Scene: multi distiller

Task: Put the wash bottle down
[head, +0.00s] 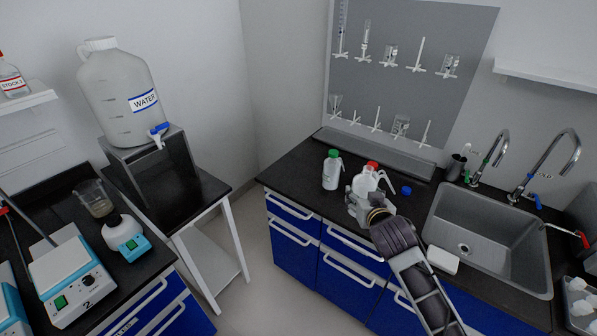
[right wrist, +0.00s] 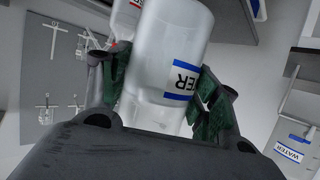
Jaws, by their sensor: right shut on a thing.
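A white wash bottle (right wrist: 172,60) with a blue-striped WATER label is held between the fingers of my right gripper (right wrist: 160,95) in the right wrist view. In the head view my right gripper (head: 366,205) is shut on this pale bottle (head: 361,184) at the counter's front part, left of the sink. Its lower part is hidden by the gripper, so I cannot tell if it touches the counter. A red-topped bottle (head: 373,166) stands close behind it. A loose blue cap (head: 406,190) lies to the right. My left gripper is not in view.
A green-capped wash bottle (head: 332,170) stands to the left on the black counter (head: 300,171). The sink (head: 490,240) with taps is to the right, with a white block (head: 442,260) by its edge. A peg board (head: 405,75) rises behind.

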